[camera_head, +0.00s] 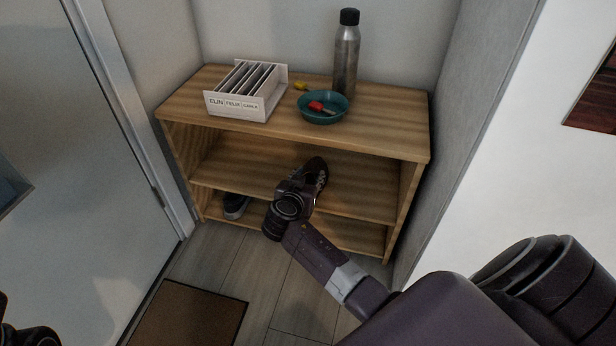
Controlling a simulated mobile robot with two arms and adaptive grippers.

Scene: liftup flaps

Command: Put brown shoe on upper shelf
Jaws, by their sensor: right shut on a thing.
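The wooden shoe rack (345,133) stands against the back wall, with a top board and two shelves below it. A brown shoe (317,167) shows at the upper shelf (356,193), partly hidden behind my right gripper. My right gripper (303,190) reaches in from the front right and is shut on the brown shoe; its fingertips are mostly hidden by the wrist. I cannot tell whether the shoe touches the shelf. My left gripper is not clearly seen; only a dark part of my left arm shows at the lower left corner.
A dark shoe with a pale sole (235,207) sits on the lower shelf. On the top board are a white letter holder (240,104), a teal bowl (323,117) with a red item, and a metal bottle (346,60). A brown mat (190,315) lies on the floor.

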